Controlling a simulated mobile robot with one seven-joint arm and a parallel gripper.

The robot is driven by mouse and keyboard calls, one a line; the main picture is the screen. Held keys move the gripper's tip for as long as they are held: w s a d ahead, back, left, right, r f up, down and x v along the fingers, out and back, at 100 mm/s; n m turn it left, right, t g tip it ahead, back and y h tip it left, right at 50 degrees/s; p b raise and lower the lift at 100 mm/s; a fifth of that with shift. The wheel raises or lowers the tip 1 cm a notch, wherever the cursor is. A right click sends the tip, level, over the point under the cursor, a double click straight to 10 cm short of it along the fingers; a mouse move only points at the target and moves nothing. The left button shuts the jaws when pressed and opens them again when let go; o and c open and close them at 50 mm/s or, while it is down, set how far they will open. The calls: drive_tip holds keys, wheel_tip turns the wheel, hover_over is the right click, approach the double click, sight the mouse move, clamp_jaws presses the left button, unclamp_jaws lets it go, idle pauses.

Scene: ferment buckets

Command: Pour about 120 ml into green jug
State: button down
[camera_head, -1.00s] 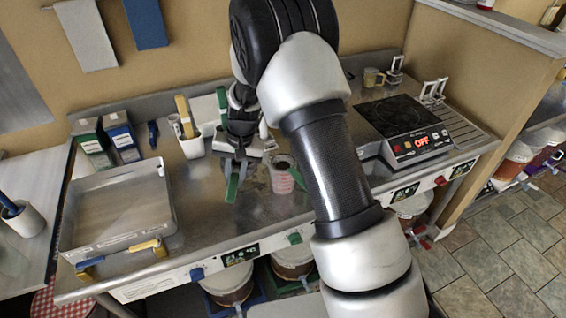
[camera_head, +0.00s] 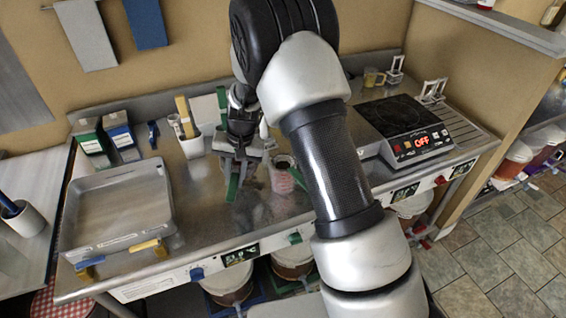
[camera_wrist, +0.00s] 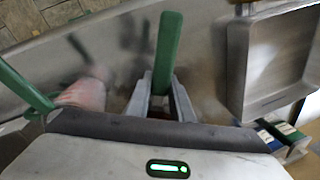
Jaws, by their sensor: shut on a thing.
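My gripper (camera_head: 236,168) is low over the steel counter, left of the jug. Its fingers (camera_wrist: 160,105) are shut on a green handle (camera_wrist: 168,48), which sticks out beyond the fingertips; the handle also shows in the head view (camera_head: 234,186). Whatever body belongs to this handle is hidden by my gripper. A clear jug with pinkish markings (camera_head: 282,178) stands upright on the counter, just right of my gripper and apart from it. It shows at the left of the wrist view (camera_wrist: 84,95), with a green bar (camera_wrist: 22,85) beside it. Its fill level is unclear.
A steel tray (camera_head: 118,240) lies at the counter's left. A white container (camera_head: 192,146) and green and blue boxes (camera_head: 118,134) stand behind. A hob (camera_head: 400,116) reading OFF is to the right, beyond my arm. Bare counter lies between tray and gripper.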

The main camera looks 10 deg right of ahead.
drive_tip(key=shift+a, duration=0.1)
idle(0.4)
drive_tip(key=shift+w+a+f+h, duration=0.15)
drive_tip(key=shift+a+f+h, duration=0.1)
drive_tip(key=shift+a+h, duration=0.15)
drive_tip(key=shift+w+a+f+h, duration=0.15)
drive_tip(key=shift+a+f+h, duration=0.25)
drive_tip(key=shift+h, duration=0.3)
idle(0.9)
